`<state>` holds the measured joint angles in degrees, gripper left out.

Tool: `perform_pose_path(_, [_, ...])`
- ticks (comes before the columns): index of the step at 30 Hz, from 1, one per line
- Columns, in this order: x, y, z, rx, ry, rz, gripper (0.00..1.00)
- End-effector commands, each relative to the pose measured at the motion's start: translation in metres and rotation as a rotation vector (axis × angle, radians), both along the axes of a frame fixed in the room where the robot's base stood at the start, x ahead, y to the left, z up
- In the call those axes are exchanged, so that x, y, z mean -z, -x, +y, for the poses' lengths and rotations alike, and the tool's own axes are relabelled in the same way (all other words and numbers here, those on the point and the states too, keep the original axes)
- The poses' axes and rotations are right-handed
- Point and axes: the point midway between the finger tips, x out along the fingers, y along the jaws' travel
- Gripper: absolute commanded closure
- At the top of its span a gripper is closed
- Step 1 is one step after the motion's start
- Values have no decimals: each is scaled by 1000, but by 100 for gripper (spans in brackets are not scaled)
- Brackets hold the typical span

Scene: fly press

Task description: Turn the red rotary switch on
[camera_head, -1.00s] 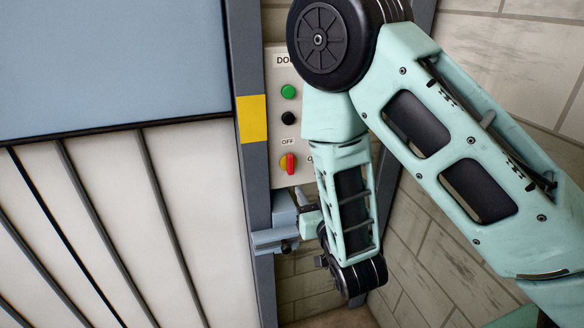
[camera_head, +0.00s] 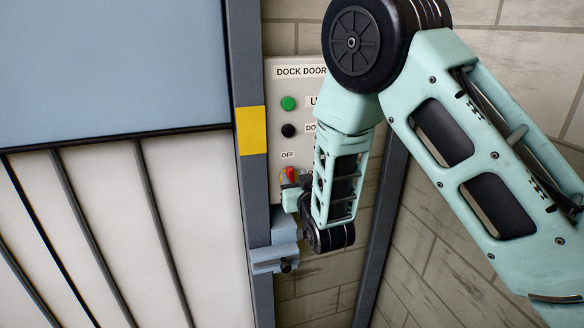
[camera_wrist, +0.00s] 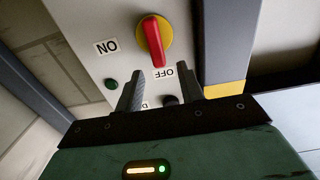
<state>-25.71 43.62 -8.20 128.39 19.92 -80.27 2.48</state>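The red rotary switch (camera_head: 291,173) sits on a yellow round base low on the grey panel (camera_head: 282,78). In the head view its lower part is hidden by my gripper (camera_head: 290,192). In the wrist view, which shows the panel upside down, the red handle (camera_wrist: 153,40) points at the OFF label (camera_wrist: 163,73). The ON label (camera_wrist: 106,46) is off to one side. My gripper (camera_wrist: 161,68) is open, with its two fingers apart and nothing between them. The fingertips appear just short of the handle; touching is not visible.
A green button (camera_head: 288,103) and a black button (camera_head: 288,130) sit above the switch. A small dark green round part (camera_wrist: 111,84) is beside the ON label. A grey post with a yellow patch (camera_head: 251,130) stands close left of the panel, with a blue-grey bracket (camera_head: 274,259) below.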

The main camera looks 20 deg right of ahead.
Motion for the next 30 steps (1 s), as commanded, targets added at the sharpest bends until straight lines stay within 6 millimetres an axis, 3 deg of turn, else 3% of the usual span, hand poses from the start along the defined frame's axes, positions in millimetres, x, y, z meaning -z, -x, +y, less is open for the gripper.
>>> perform_pose_path(7, [-1,-30,-1,2,0,-1,62])
perform_pose_path(18, [0,-35,0,1,0,0,62])
perform_pose_path(23, [0,-35,0,1,0,0,100])
perform_pose_path(30, [1,-35,-1,1,-7,0,100])
